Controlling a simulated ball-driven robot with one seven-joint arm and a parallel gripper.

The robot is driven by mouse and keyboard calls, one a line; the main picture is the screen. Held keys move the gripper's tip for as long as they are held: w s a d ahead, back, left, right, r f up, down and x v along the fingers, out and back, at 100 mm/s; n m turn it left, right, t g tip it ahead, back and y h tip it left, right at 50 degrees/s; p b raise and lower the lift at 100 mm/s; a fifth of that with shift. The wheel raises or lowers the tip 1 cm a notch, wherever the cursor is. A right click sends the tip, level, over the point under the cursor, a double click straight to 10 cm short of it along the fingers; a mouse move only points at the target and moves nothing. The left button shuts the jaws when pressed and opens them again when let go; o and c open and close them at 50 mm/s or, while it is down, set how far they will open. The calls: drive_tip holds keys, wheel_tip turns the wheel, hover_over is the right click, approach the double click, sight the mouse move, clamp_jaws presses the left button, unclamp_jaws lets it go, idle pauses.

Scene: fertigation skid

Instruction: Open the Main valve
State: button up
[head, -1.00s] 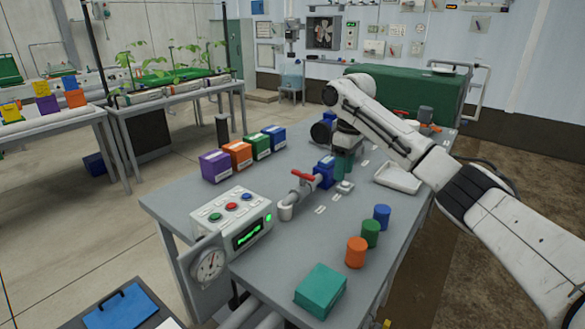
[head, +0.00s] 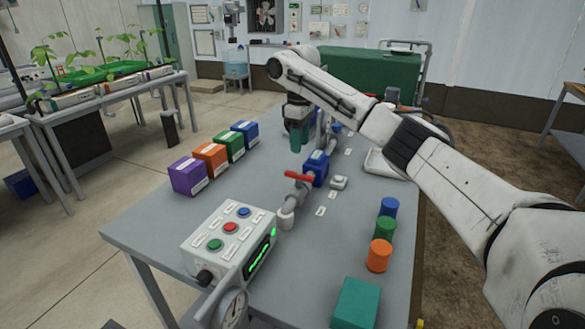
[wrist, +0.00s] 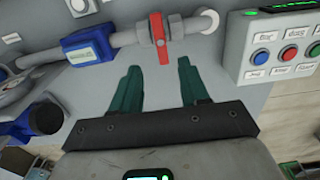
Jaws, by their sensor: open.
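A valve with a red lever handle (head: 299,176) sits on the grey pipe on the bench. In the wrist view the red handle (wrist: 159,38) lies across the pipe, just beyond my fingertips. I cannot read its label. My gripper (head: 301,140) hangs above the bench with green fingers pointing down, behind the valve in the head view. In the wrist view my gripper (wrist: 158,68) is open and empty, the handle in line with the gap between the fingers. The fingers look apart from the handle.
A blue meter (head: 317,169) is on the pipe beside the valve. A control box (head: 229,240) with several buttons stands in front. Coloured boxes (head: 210,157) line the left; cylinders (head: 384,228) and a teal block (head: 356,303) stand right. Bench space left of the pipe is clear.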

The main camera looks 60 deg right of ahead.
sight(299, 175)
wheel_tip(299, 175, down, 10)
drive_tip(key=shift+r, duration=0.1)
drive_tip(key=shift+c, duration=0.2)
clamp_jaws()
idle(0.4)
